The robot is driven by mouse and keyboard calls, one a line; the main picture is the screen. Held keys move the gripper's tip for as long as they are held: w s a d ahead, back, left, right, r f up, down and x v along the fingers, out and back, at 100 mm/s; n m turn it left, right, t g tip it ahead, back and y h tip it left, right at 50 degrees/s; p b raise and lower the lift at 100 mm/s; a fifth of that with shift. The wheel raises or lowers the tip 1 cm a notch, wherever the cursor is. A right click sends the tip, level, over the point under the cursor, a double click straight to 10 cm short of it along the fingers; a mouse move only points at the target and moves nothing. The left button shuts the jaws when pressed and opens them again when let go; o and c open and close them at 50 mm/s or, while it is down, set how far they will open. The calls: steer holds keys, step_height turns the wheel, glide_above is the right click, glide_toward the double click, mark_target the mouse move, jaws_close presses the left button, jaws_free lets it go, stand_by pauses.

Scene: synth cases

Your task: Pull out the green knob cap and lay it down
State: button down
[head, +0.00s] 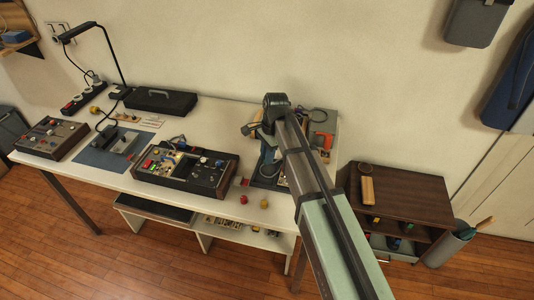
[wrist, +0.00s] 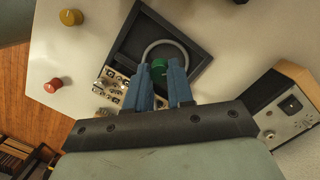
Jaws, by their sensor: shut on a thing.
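The green knob cap (wrist: 159,67) shows in the wrist view between the two blue fingertips. My gripper (wrist: 159,76) is shut on it. The cap is over a dark square tray (wrist: 196,50) with a grey cable loop around that spot. The fingers hide the cap's lower side, so I cannot tell whether it is still seated on anything.
A red knob (wrist: 53,86) and a yellow knob (wrist: 71,17) lie on the white table (head: 215,120). A small parts board (wrist: 112,88) is left of the fingers; a wood-edged device (wrist: 290,106) stands right. A control panel (head: 186,167) sits mid-table.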

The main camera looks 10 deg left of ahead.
steer(key=shift+f, duration=2.75)
steer(key=c, duration=0.9)
jaws_free()
step_height(320, 180, up, 14)
steer(key=w+d, duration=0.1)
steer(key=shift+w+d+f, duration=0.15)
steer(key=shift+w+d, duration=0.05)
